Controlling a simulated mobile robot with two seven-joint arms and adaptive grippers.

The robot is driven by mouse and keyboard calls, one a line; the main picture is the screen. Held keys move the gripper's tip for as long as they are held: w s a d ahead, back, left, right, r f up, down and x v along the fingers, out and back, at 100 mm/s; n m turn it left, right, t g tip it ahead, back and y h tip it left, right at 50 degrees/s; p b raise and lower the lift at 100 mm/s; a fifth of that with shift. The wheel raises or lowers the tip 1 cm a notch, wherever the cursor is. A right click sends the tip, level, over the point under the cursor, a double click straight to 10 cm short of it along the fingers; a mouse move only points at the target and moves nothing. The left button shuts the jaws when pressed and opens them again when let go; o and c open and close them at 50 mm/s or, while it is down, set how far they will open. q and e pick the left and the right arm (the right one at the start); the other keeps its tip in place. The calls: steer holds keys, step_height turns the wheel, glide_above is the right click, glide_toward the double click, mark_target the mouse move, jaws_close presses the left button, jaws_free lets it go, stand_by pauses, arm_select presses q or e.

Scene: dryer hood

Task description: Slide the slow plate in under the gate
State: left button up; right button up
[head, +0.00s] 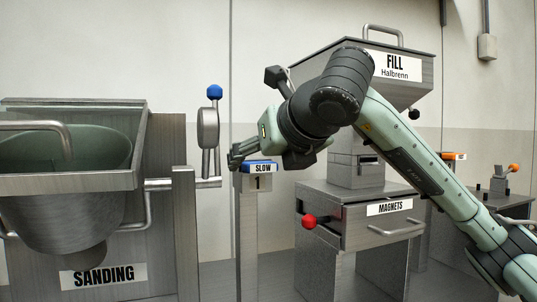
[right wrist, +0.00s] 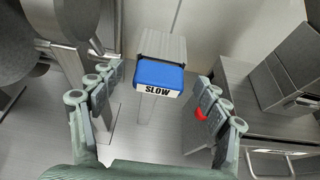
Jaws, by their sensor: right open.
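The slow plate is a blue block with a white SLOW label (head: 262,168). It lies on top of a narrow grey stand marked 1 (head: 247,215). My right gripper (head: 240,155) is at the plate's top left in the head view. In the right wrist view the blue plate (right wrist: 160,75) shows between the open fingers, with a gap on each side; nothing is held. A grey metal housing (head: 356,160) sits below the FILL hopper (head: 408,82); I cannot tell which part is the gate, and my right arm hides some of this area. My left gripper is not in view.
The SANDING drum unit (head: 104,274) stands at left, with a blue-knobbed lever (head: 214,92) beside it. An orange-knobbed device (head: 513,168) is far right.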

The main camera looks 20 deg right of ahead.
steer(key=shift+c, duration=0.4)
steer(key=c, duration=1.6)
